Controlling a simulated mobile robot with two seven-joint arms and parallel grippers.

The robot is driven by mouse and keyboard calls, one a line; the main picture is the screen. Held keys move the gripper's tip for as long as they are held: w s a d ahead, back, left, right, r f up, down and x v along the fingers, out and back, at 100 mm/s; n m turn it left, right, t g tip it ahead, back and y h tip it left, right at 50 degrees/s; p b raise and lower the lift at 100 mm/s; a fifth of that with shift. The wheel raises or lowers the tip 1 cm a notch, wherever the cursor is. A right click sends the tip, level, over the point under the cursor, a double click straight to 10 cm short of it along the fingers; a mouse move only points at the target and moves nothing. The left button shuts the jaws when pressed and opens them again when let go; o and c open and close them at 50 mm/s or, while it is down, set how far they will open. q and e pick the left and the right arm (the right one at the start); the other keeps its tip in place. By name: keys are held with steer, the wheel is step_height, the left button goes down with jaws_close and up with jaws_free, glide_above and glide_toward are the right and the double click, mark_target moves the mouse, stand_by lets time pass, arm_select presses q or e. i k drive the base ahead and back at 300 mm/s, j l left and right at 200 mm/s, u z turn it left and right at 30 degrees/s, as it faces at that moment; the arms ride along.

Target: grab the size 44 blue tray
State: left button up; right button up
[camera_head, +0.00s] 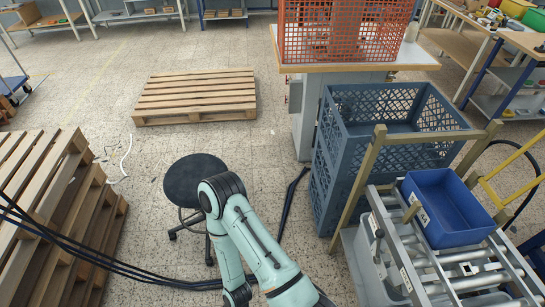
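A blue tray (444,213) sits at the right, on a metal roller rack (470,268). It is an open, rectangular bin, and its inside looks empty. A small white label shows on its left side, but its marking is too small to read surely. One of my mint-green arms is folded in the bottom middle, left of the rack and apart from the tray. Neither of my grippers shows in this view.
A tall blue-grey crate (340,165) stands just behind the rack, with wooden bars between. A black stool (193,180) stands behind my arm. Stacked pallets (55,215) are at left, another pallet (197,97) farther back. An orange crate (340,30) sits on a table.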

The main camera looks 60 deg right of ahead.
mark_target(450, 216)
steer(key=z, duration=1.75)
